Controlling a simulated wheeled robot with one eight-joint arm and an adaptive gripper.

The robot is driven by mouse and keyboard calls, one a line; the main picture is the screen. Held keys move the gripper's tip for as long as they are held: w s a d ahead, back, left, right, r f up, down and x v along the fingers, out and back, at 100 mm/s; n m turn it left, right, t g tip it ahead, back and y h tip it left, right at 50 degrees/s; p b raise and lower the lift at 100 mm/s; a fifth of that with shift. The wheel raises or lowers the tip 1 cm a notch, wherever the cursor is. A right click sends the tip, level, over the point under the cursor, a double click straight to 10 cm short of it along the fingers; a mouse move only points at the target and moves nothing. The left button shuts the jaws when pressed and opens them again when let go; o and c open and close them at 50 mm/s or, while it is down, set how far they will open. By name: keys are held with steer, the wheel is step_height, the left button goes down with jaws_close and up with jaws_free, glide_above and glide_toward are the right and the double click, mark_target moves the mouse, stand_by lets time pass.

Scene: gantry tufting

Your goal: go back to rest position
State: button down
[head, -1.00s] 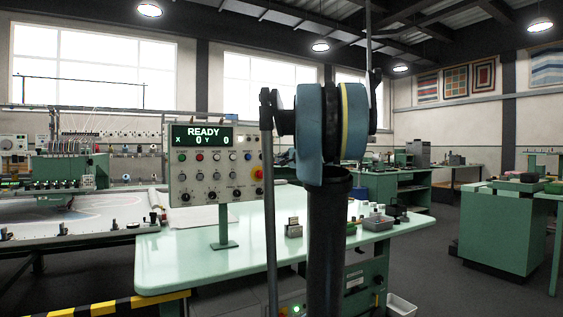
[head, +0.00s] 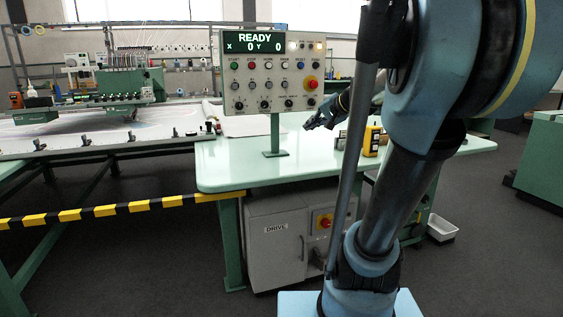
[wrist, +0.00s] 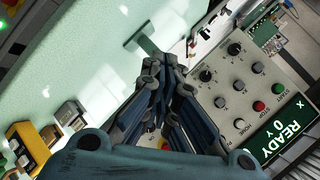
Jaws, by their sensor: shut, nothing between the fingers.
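My gripper (head: 313,123) is shut and empty. In the head view it hangs over the pale green table (head: 225,176), just right of the control panel's post. In the wrist view my gripper's fingers (wrist: 167,70) are together, with the table top (wrist: 90,50) beyond them. The grey control panel (head: 268,80) shows READY with X 0 and Y 0. In the wrist view the panel (wrist: 240,95) appears tilted, right of the fingers and apart from them as far as I can tell. My arm hides part of the table's right side.
A yellow device (head: 371,140) stands on the table near my arm. The tufting machine head (head: 122,84) and its frame are at left. A striped yellow-black bar (head: 105,209) runs low at the front left.

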steer(key=s+d+f+n+g+h, duration=0.2)
steer(key=s+d+f+g+h, duration=0.1)
steer(key=s+f, duration=1)
steer(key=s+d+f+n+g+h, duration=0.3)
steer(key=s+d+f+g+h, duration=0.1)
steer(key=s+f, duration=0.9)
steer(key=shift+s+d+f+n, duration=0.3)
steer(key=shift+s+d+f, duration=0.1)
steer(key=shift+s, duration=0.25)
